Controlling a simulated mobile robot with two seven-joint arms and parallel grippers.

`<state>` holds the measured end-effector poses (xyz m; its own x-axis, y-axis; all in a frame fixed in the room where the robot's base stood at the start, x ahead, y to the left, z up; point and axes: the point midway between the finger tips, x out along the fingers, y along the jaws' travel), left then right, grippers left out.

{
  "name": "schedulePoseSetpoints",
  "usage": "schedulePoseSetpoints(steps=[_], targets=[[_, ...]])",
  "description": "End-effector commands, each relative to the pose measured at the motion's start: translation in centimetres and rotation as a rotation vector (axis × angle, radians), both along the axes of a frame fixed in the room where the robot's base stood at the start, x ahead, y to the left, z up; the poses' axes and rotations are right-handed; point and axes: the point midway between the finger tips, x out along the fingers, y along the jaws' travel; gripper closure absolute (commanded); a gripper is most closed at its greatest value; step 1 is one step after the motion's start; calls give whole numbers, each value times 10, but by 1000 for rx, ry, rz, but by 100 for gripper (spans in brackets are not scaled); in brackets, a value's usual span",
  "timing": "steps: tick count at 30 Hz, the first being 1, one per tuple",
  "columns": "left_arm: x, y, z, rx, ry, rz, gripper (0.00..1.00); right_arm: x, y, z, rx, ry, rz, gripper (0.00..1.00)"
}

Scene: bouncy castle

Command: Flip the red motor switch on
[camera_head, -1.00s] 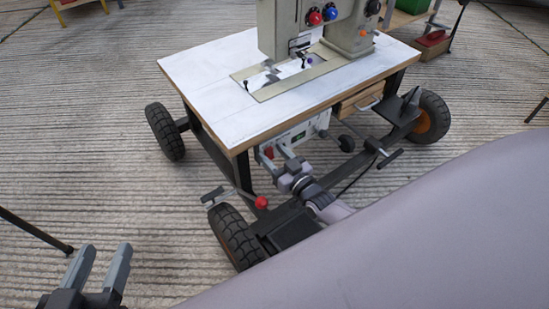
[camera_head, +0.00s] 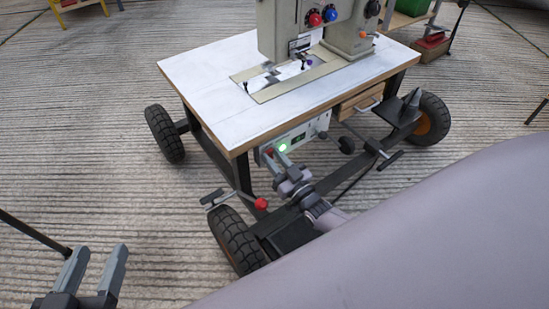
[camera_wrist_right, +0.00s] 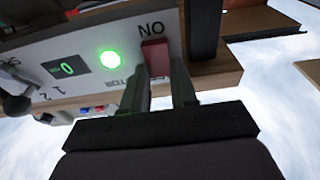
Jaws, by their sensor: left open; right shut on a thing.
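The red motor switch (camera_wrist_right: 155,56) is on the white control panel (camera_wrist_right: 90,40), close to a label that reads "NO" in the right wrist view. My right gripper (camera_wrist_right: 163,72) is shut on the switch, one finger on each side of it. A round green light (camera_wrist_right: 111,61) glows beside it and also shows in the head view (camera_head: 282,148). In the head view my right gripper (camera_head: 275,160) reaches the panel under the table corner and hides the switch. My left gripper (camera_head: 92,268) is open and empty at the lower left, away from the table.
The white-topped table (camera_head: 205,80) carries a sewing machine (camera_head: 350,30) and stands on a black wheeled frame. A red-knobbed lever (camera_head: 261,204) sticks out near the front wheel (camera_head: 236,240). A green number display (camera_wrist_right: 66,67) is beside the light. Open floor lies to the left.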

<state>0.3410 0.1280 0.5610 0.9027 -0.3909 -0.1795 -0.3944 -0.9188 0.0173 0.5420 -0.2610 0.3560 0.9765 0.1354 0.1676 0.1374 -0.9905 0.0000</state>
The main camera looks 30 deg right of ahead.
Motion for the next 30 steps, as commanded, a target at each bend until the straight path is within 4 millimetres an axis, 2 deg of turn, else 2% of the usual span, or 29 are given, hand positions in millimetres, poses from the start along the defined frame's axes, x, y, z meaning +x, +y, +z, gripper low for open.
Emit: schedulePoseSetpoints(steps=[12, 27, 28, 30], targets=[[-2, 0, -3, 0, 9, -1, 48, 1, -3, -4, 13, -101, -6, 100], [-1, 0, -6, 5, 15, 0, 48, -1, -2, -4, 17, -124, -3, 100], [-1, 0, -6, 5, 15, 0, 48, -1, -2, -4, 17, -124, -2, 69], [-1, 0, -6, 5, 15, 0, 48, -1, -2, -4, 17, -124, -2, 47]])
